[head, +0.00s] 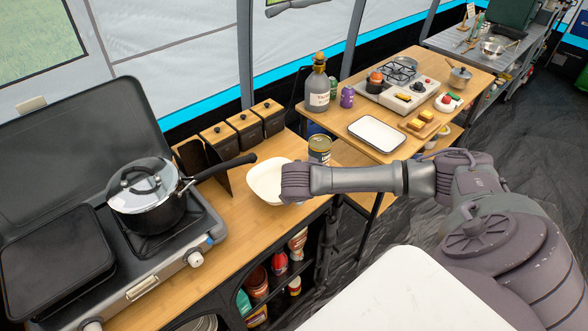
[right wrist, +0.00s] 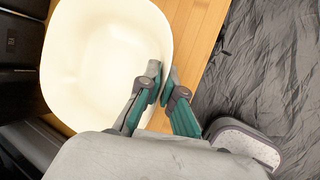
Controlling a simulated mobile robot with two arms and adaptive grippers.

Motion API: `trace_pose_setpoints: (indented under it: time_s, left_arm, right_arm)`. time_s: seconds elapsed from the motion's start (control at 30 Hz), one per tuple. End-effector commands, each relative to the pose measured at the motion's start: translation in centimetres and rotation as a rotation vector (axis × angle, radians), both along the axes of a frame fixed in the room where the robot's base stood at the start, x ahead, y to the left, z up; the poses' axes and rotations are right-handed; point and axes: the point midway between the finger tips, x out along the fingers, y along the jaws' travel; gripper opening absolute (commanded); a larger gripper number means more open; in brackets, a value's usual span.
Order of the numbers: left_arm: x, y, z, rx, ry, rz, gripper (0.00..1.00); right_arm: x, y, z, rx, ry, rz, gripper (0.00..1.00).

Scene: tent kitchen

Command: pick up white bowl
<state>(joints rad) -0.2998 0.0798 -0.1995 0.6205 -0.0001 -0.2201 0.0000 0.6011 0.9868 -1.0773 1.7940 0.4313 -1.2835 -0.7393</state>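The white bowl (head: 266,182) sits at the right front edge of the wooden counter, right of the camp stove. In the right wrist view the bowl (right wrist: 100,60) fills the upper left, and it looks empty. My right gripper (right wrist: 164,78) has one finger inside the bowl and the other outside, closed onto the rim. In the head view my right gripper (head: 290,183) reaches in from the right and covers the bowl's right side; its fingertips are hidden there. My left gripper is not in view.
A lidded pot (head: 150,205) stands on the stove, its black handle pointing toward the bowl. Dark canisters (head: 245,128) line the back of the counter. A second table (head: 345,110) stands beyond, holding a tray and burner.

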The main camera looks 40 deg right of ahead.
Motion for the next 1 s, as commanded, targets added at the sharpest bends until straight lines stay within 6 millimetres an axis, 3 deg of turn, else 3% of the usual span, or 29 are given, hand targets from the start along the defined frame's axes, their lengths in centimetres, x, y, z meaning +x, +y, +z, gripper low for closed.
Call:
trace_pose_setpoints:
  time_s: [0.13,0.4,0.6,1.0]
  left_arm:
    - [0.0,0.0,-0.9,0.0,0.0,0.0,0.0]
    - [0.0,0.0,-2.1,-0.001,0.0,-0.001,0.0]
    - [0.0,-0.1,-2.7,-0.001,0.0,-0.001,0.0]
    - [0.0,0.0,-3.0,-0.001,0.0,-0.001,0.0]
  right_arm:
    - [0.2,-0.1,2.5,0.0,-0.007,0.0,0.0]
    - [-6.0,-2.1,6.1,-0.007,0.0,-0.001,0.0]
    - [-9.4,-3.0,8.3,-0.005,-0.001,0.0,0.0]
    - [-11.2,-3.4,9.6,0.0,-0.002,-0.002,0.0]
